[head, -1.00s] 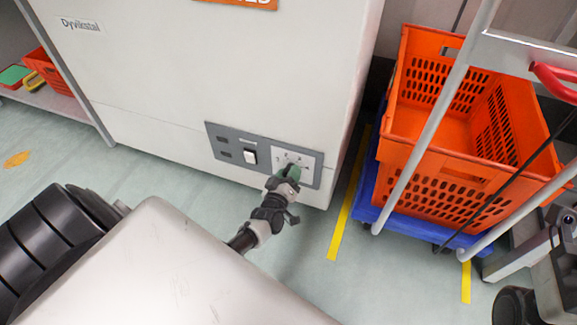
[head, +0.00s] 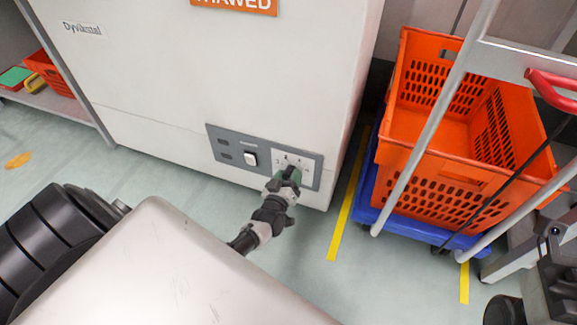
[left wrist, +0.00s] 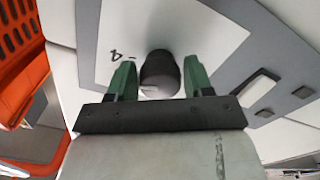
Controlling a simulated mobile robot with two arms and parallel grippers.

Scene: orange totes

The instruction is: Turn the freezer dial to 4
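The freezer (head: 230,80) is a large white cabinet with a grey control panel (head: 231,162) low on its front. The dial is mostly hidden by my left gripper (head: 288,175) in the head view. In the left wrist view, the dial (left wrist: 160,73) is a dark round knob with a pale line on its near face. A printed 4 (left wrist: 116,57) shows upside down to its left. The green fingers of my left gripper (left wrist: 160,80) stand on both sides of the dial, apparently with narrow gaps. My right gripper's fingers do not show.
A white rocker switch (head: 250,159) sits left of the dial. An orange crate (head: 430,190) stands on a blue dolly (head: 362,212) to the right, behind a grey cart frame (head: 430,125). A low shelf (head: 60,100) is at far left.

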